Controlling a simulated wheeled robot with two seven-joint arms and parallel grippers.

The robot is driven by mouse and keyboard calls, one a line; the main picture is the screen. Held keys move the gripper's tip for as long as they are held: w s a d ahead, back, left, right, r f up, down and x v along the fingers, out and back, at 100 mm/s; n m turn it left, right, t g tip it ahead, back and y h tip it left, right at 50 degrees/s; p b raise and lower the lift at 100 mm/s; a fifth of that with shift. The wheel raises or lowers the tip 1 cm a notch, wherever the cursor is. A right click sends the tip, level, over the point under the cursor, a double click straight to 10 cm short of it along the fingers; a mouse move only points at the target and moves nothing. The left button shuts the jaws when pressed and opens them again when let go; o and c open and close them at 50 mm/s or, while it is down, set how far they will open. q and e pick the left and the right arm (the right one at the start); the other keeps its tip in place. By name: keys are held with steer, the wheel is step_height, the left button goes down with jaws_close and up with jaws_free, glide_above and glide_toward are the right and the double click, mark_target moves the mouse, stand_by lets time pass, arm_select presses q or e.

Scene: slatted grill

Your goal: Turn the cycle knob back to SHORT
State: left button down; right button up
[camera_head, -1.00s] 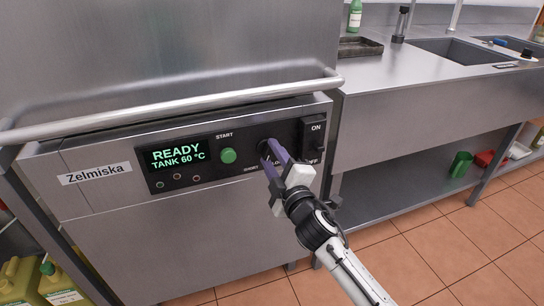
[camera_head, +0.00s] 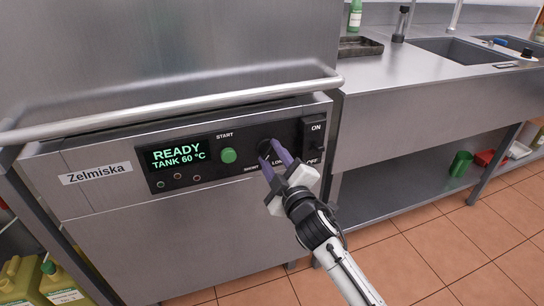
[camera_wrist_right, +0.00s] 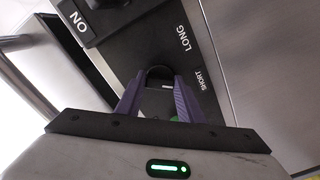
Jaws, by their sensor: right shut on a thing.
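The cycle knob (camera_head: 266,146) is a dark round knob on the black control panel (camera_head: 200,186), between the green START button (camera_head: 228,156) and the ON/OFF switch (camera_head: 313,138). My right gripper (camera_head: 272,156) reaches it from the lower right, with its purple fingers shut on the knob's two sides. In the right wrist view the knob (camera_wrist_right: 160,72) shows dark between the fingertips (camera_wrist_right: 159,84). The LONG and SHORT labels (camera_wrist_right: 200,80) show beside it. The fingers hide much of the knob, and its pointer cannot be made out. My left gripper is not in view.
The display (camera_head: 178,154) reads READY, TANK 60 °C. A steel counter with a sink (camera_head: 470,50) stands at the right. Yellow containers (camera_head: 60,285) stand at the lower left.

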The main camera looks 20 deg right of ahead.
steer(key=o, duration=1.1)
steer(key=shift+c, duration=0.2)
arm_select(q)
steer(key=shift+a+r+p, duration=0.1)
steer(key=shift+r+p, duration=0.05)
steer(key=shift+p, duration=0.4)
arm_select(e)
steer(key=s, duration=1)
steer(key=shift+s+d, duration=0.2)
arm_select(q)
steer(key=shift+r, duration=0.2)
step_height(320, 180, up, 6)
steer(key=p, duration=0.9)
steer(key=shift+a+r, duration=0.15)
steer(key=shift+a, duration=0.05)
arm_select(e)
steer(key=s+a+f+m+g+y, duration=0.1)
steer(key=s+f+m+g, duration=0.3)
steer(key=s+f, duration=0.4)
steer(key=s+a+f+m+g+y, duration=0.1)
steer(key=s+a+f+m+g, duration=0.1)
steer(key=s+f+m+g, duration=0.3)
steer(key=s+f, duration=0.4)
steer(key=s, duration=0.7)
steer(key=shift+s+a+f, duration=0.2)
steer(key=shift+s+a, duration=0.1)
